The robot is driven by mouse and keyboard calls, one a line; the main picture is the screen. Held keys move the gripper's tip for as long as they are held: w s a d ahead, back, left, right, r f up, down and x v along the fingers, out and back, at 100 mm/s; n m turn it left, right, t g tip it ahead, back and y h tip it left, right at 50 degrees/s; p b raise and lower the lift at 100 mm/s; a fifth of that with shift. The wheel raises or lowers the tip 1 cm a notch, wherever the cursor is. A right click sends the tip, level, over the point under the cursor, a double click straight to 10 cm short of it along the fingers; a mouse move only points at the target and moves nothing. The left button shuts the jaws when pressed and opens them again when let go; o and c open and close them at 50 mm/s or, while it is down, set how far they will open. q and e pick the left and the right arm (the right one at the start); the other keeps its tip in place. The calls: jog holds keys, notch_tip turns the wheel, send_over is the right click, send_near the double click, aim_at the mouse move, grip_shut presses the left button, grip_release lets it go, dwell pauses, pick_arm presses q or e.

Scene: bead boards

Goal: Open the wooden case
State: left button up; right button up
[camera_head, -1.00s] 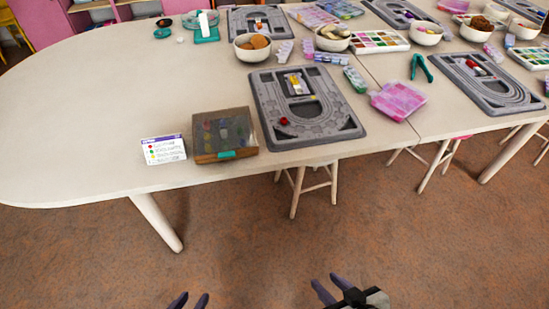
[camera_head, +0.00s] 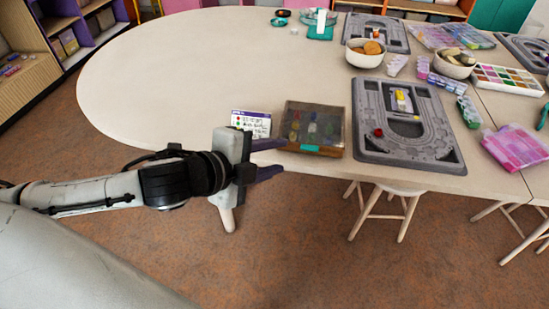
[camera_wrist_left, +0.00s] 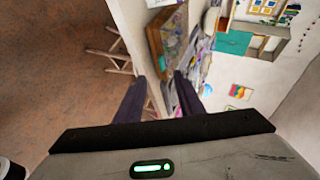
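The wooden case (camera_head: 325,117) has a see-through lid, which is down, and a teal tab at its front. Coloured things show inside it. It sits near the table's front edge. My left gripper (camera_head: 277,158) is open and empty, just in front and to the left of the case, apart from it. In the left wrist view, the two dark fingers (camera_wrist_left: 160,82) stand apart, and the case (camera_wrist_left: 166,42) shows beyond them, turned sideways. My right gripper is out of view.
A white card (camera_head: 251,123) with coloured dots stands left of the case, partly behind my left gripper. A grey bead board (camera_head: 436,155) lies close on the right. Bowls (camera_head: 364,57) are further back. The table (camera_head: 190,90) is clear on the left.

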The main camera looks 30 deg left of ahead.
aim_at(305, 148)
pick_arm(q)
jog(key=b+x, duration=0.1)
jog(key=x, duration=0.9)
jog(key=shift+w+a+r, duration=0.15)
jog(key=shift+w, duration=0.05)
